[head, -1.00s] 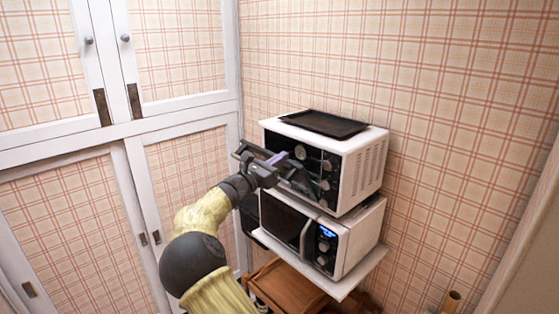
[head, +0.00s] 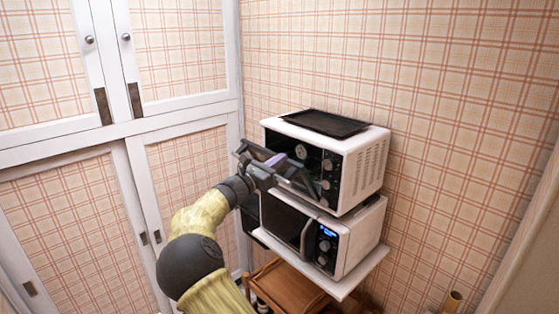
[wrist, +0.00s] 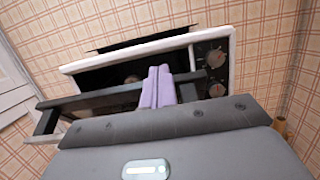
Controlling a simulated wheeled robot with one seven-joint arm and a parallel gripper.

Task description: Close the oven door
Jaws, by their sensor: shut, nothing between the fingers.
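The oven (head: 362,172) is the white upper appliance in the head view, with a dark interior and knobs on its right front. Its door (head: 302,181) is partly open and slants out from the front. In the wrist view the dark door (wrist: 100,103) and its bar handle stretch across in front of the oven's white frame (wrist: 150,50). My gripper (head: 282,158) is at the door, in front of the oven opening. Its purple fingers (wrist: 157,78) are together, with nothing between them, and overlap the door; I cannot tell whether they touch it.
A black tray (head: 325,123) lies on top of the oven. A white microwave (head: 350,240) stands directly below on a white shelf (head: 350,284). A wooden cart (head: 287,289) is underneath. White-framed cupboard doors (head: 180,100) stand to the left, and a plaid wall is behind.

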